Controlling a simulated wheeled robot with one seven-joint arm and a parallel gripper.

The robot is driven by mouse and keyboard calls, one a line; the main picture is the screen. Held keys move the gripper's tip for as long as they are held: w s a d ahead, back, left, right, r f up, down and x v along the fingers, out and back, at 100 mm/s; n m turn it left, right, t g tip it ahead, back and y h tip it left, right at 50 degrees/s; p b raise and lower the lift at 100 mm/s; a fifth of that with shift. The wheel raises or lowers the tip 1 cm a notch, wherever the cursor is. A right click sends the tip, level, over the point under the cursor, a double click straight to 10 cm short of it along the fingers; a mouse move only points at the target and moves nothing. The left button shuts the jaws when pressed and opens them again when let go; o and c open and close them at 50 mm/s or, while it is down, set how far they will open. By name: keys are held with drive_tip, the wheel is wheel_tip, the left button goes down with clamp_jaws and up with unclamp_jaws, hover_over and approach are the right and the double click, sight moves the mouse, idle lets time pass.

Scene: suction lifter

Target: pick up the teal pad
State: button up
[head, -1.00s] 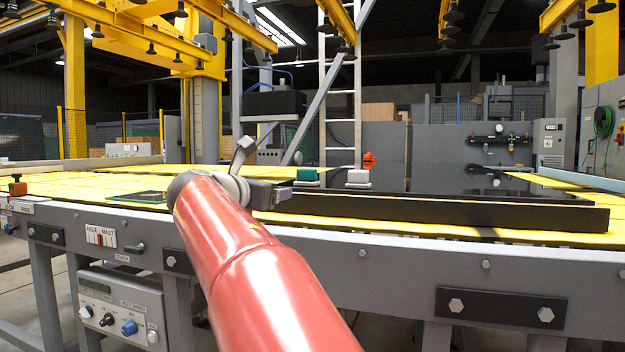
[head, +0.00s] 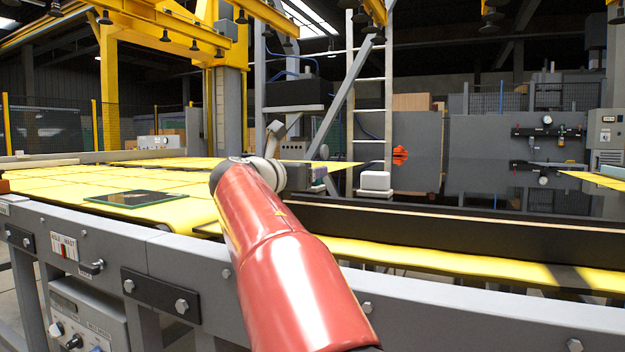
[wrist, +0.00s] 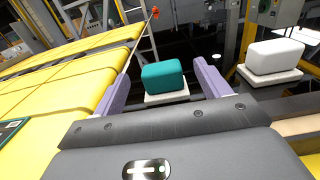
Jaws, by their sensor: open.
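The teal pad (wrist: 163,76) is a rounded teal block on a white base in the wrist view. It appears between the two lilac fingers of my gripper (wrist: 167,58), which are spread apart. The pad looks a little beyond the fingers, with no visible contact. In the head view my red arm reaches in from the bottom, and my gripper (head: 318,180) is small at its far end. The teal pad is mostly or wholly hidden behind it there.
A white pad (wrist: 274,57) on a similar base stands to the right; it also shows in the head view (head: 376,181). A long black rail (head: 450,232) runs along the yellow belt. A dark green panel (head: 137,198) lies on the yellow surface at left.

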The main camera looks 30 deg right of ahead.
drive_tip(key=p+x, duration=0.1)
drive_tip(key=x, duration=0.5)
drive_tip(key=c, duration=1)
